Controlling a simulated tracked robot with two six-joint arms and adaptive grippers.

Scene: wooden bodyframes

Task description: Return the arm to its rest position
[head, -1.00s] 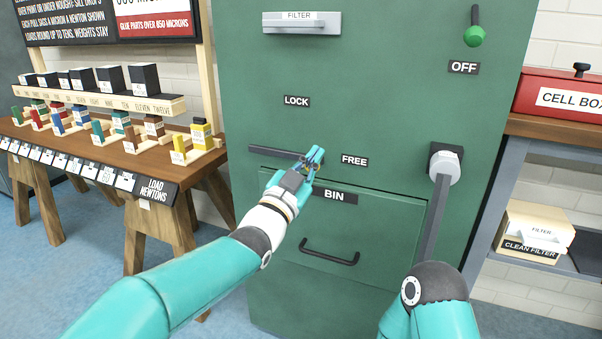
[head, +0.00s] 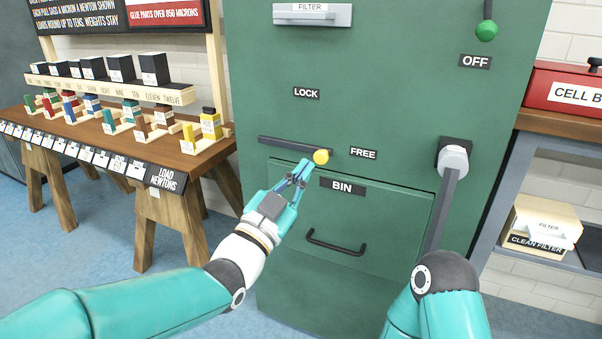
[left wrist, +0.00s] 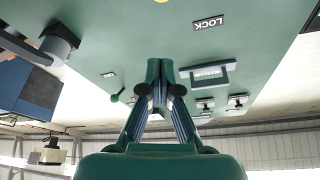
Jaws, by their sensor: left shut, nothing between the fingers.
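My left gripper (head: 302,170) is shut and empty. It is just in front of the green cabinet (head: 390,110), below and left of a round yellow knob (head: 321,157). The knob ends a dark lever (head: 290,145) that lies nearly level, beside the FREE label (head: 363,154). The fingertips look apart from the knob, though the gap in depth is hard to judge. In the left wrist view the closed fingers (left wrist: 160,75) hold nothing. My right arm shows at the lower right, but its gripper is out of view.
A BIN drawer with a black handle (head: 336,243) is below the lever. A grey lever (head: 442,205) hangs on the cabinet's right. A wooden table (head: 190,155) with blocks is on the left. A shelf with a red box (head: 565,88) is on the right.

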